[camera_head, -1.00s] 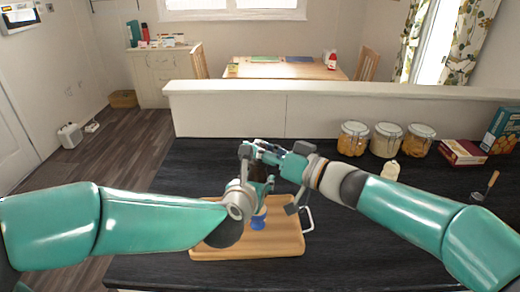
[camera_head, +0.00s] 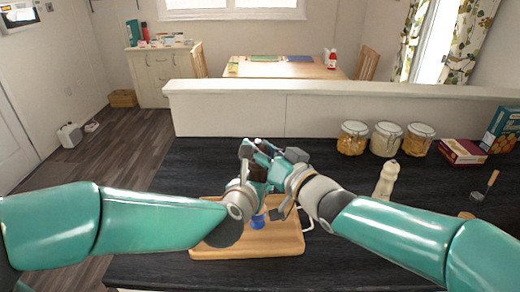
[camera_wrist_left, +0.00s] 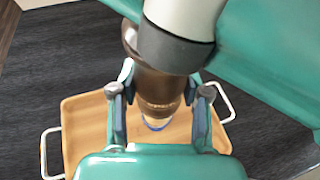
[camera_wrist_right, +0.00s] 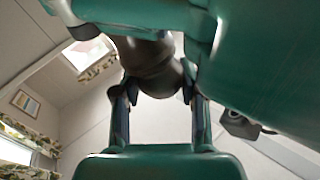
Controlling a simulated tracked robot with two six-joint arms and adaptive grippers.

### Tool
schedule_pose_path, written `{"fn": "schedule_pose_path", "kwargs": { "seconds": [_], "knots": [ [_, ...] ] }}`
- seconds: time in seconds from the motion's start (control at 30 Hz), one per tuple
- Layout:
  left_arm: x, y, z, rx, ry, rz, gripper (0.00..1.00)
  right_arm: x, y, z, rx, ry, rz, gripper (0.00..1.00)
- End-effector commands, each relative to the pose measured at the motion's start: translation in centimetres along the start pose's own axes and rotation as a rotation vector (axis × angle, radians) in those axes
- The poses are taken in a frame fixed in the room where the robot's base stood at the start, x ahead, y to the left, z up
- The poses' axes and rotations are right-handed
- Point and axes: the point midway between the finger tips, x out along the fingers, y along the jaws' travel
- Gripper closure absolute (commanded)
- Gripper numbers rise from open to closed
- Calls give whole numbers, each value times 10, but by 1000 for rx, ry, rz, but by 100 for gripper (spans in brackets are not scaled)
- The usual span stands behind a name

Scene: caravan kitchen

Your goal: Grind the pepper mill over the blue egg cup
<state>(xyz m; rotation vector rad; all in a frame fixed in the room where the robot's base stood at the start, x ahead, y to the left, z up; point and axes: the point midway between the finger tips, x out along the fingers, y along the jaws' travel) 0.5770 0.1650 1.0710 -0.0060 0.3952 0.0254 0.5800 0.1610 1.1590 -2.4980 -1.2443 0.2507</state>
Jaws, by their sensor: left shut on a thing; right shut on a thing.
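The dark brown pepper mill (camera_wrist_left: 158,88) is upright between my two grippers, mostly hidden by them in the head view. My left gripper (camera_head: 258,185), the lower one, is shut on the mill's body. My right gripper (camera_head: 264,158) is shut on its upper part; the right wrist view shows the mill's dark rounded surface (camera_wrist_right: 150,65) between the fingers. The blue egg cup (camera_head: 258,221) stands on the wooden tray (camera_head: 283,238) below the mill. In the left wrist view its blue rim (camera_wrist_left: 156,125) shows just past the mill's lower end.
The tray has white handles and lies on the dark worktop (camera_head: 190,165). A cream bottle (camera_head: 386,180) stands right of the tray, close behind my right forearm. Glass jars (camera_head: 387,140), boxes (camera_head: 463,152) and a wooden-handled tool (camera_head: 487,184) stand farther right.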

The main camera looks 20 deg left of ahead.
Motion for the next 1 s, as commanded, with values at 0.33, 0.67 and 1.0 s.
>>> {"fn": "schedule_pose_path", "kwargs": {
  "seconds": [0.33,0.67,1.0],
  "knots": [
    [0,1,0,0,-1,3,87,0,0,-1,-1,2,-1,31],
    [0,1,1,-1,-2,3,87,-2,0,0,0,0,-1,31],
    [0,1,1,-1,-3,3,87,-49,1,-1,0,1,1,31]
  ]
}}
